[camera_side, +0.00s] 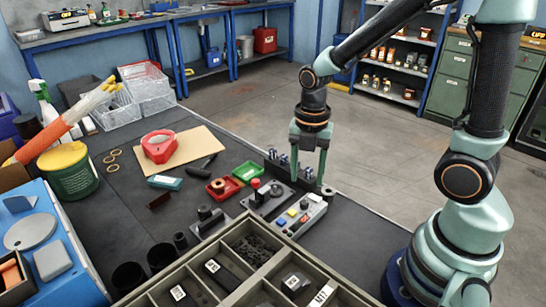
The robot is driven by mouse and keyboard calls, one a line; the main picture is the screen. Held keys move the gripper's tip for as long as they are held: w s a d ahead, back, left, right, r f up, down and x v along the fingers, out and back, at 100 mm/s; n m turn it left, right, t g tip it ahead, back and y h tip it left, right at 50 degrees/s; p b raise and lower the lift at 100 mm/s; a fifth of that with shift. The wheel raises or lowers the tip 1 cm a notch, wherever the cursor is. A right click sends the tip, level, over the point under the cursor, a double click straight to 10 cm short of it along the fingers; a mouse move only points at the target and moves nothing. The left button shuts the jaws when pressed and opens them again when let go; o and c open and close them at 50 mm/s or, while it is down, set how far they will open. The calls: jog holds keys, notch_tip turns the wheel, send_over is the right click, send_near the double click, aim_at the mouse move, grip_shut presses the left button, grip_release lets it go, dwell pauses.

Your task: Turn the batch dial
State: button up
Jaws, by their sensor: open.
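My gripper (308,178) points down over the right part of the dark bench, its two pale green fingers apart with nothing visible between them. It is just behind and above a light grey control box (300,214) with blue, yellow and red buttons on its top. I cannot tell which part is the batch dial. A red knob (255,183) stands on a small metal base left of the box, and a black round knob (205,212) sits on a grey block further left. It is too small to tell whether the fingers touch anything.
A compartment tray (165,285) fills the front. Red (222,187) and green (247,171) small trays sit left of the gripper. A dark upright rack (282,172) with small parts stands by the fingers. A red clamp-like part (159,146) lies on a tan board (200,145).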

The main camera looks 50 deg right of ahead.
aim_at(304, 202)
notch_tip(304, 202, down, 8)
jog(key=shift+r, duration=0.1)
dwell(0.4)
grip_shut()
